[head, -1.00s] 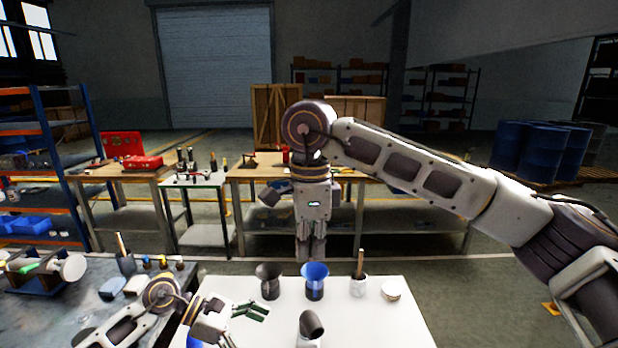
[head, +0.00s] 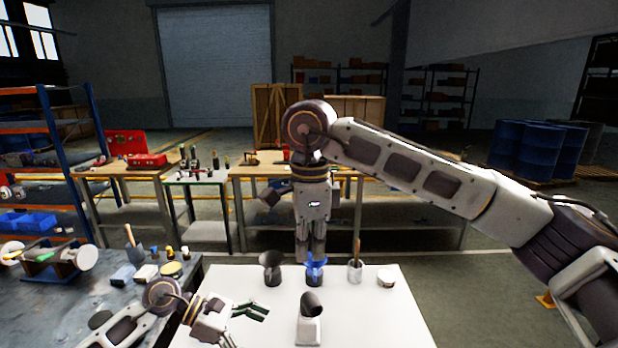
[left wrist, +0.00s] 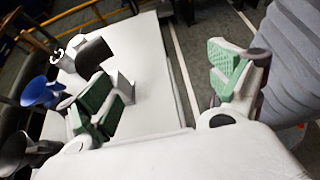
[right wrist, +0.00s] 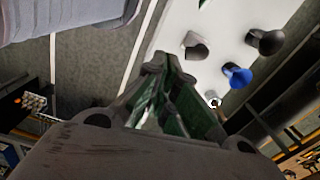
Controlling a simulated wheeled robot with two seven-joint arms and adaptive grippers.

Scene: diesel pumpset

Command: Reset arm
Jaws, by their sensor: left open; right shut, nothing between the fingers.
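My right arm reaches in from the right and bends down. Its gripper (head: 304,248) hangs above the floor beyond the back edge of the white table (head: 375,325). In the right wrist view the green-padded fingers (right wrist: 180,100) are shut with nothing between them. My left gripper (head: 252,311) is low over the left part of the white table. In the left wrist view its fingers (left wrist: 165,95) are wide apart and empty.
A dark funnel (head: 271,266), blue funnel (head: 316,267), cup with a brush (head: 356,270) and white bowl (head: 387,278) line the table's back. An elbow pipe on a white block (head: 308,325) stands nearer. A cluttered dark bench (head: 55,310) is at left.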

